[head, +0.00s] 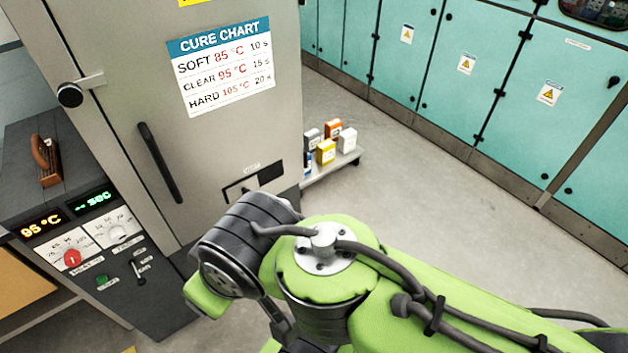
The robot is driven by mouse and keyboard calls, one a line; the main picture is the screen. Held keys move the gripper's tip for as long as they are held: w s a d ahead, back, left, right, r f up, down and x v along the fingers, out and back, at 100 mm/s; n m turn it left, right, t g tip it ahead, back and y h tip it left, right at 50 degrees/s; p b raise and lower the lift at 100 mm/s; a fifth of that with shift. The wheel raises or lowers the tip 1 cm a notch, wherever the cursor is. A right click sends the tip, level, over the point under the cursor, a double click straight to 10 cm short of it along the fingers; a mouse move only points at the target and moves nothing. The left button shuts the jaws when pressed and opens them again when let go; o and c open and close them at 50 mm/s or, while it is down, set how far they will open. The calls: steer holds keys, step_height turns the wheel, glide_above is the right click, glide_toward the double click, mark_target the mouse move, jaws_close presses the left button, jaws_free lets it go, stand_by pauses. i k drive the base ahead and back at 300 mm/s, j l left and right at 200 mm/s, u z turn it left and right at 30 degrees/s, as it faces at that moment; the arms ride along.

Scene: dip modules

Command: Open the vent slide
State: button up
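The vent slide (254,183) is a small panel low on the grey cabinet (215,150), under a tiny label that looks like "VENT". It has a dark slot and a pale part at its left; the exact position of the knob is too small to tell. My green and black arm (325,262) reaches in from the lower right, and its black wrist part shows just below the vent panel. My gripper does not show; the arm links may hide it. I cannot tell whether anything touches the slide.
The cabinet has a black bar handle (160,162), a round latch knob (70,95) and a cure chart (222,66). A control box (100,235) with dials stands at left. Small boxes sit on a low shelf (330,170). Teal lockers (480,90) line the back; floor between is clear.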

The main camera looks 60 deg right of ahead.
mark_target(237, 191)
steer(key=z, duration=1.2)
steer(key=i+j+u, duration=0.4)
steer(key=i+j, duration=0.3)
